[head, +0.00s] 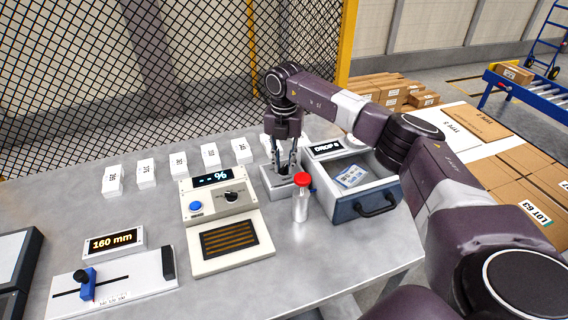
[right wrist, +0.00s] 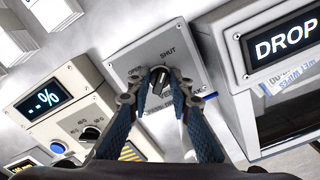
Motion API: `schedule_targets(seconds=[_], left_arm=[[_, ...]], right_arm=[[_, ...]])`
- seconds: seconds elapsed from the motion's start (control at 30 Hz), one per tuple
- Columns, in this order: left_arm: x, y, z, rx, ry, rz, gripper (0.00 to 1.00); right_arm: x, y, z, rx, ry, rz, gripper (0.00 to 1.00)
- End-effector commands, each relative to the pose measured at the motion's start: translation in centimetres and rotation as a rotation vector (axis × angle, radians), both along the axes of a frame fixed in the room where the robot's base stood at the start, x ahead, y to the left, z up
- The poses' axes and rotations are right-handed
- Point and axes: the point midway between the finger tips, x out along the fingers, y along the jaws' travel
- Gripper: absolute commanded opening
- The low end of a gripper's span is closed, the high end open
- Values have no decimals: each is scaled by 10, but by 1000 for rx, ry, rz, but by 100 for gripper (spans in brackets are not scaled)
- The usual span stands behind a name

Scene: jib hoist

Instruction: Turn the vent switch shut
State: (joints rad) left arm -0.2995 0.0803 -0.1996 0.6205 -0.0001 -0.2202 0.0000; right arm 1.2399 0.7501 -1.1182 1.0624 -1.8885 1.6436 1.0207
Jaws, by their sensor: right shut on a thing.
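The vent switch is a small grey box (right wrist: 143,49) with the words OPEN and SHUT on its face and a dark knob (right wrist: 160,88) in the middle. In the head view the box (head: 271,190) stands on the bench, left of the drawer unit, partly covered by my gripper. My right gripper (head: 284,166) reaches down over it. In the right wrist view its fingertips (right wrist: 160,76) are closed on the knob from both sides. The fingers cover much of the knob, so I cannot tell which word it points to. My left gripper is not in view.
A red-capped bottle (head: 301,203) stands close in front of the switch box. A drawer unit (head: 377,206) marked DROP is open at right. A panel with a % display (head: 213,207) is at left. Several white labelled blocks (head: 178,165) line the back.

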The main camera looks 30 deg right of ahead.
Motion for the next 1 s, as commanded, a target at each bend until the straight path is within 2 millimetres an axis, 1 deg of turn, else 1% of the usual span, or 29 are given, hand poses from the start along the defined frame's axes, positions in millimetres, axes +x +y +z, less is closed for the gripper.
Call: schedule_targets(seconds=[0.03, 0.17, 0.2, 0.33, 0.57, 0.67, 0.77, 0.83, 1.0], left_arm=[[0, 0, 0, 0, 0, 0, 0], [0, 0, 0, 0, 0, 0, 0], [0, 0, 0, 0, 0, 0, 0], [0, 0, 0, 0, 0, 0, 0], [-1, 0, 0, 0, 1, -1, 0], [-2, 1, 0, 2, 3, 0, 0], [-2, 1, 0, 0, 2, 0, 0], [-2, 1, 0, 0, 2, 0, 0], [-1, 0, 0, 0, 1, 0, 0]], right_arm=[[3, -1, 3, -1, -10, -3, 0], [3, -2, 3, -1, -10, -3, 0], [3, -2, 3, -1, -10, -3, 23], [2, -1, 2, -1, -8, -2, 37], [1, 0, 1, -1, -4, 0, 37], [1, 0, 4, -1, -4, 0, 37], [2, 0, 15, 0, -7, 0, 37], [2, -1, 27, 0, -7, 0, 37], [2, 0, 64, 1, -9, 0, 37]])
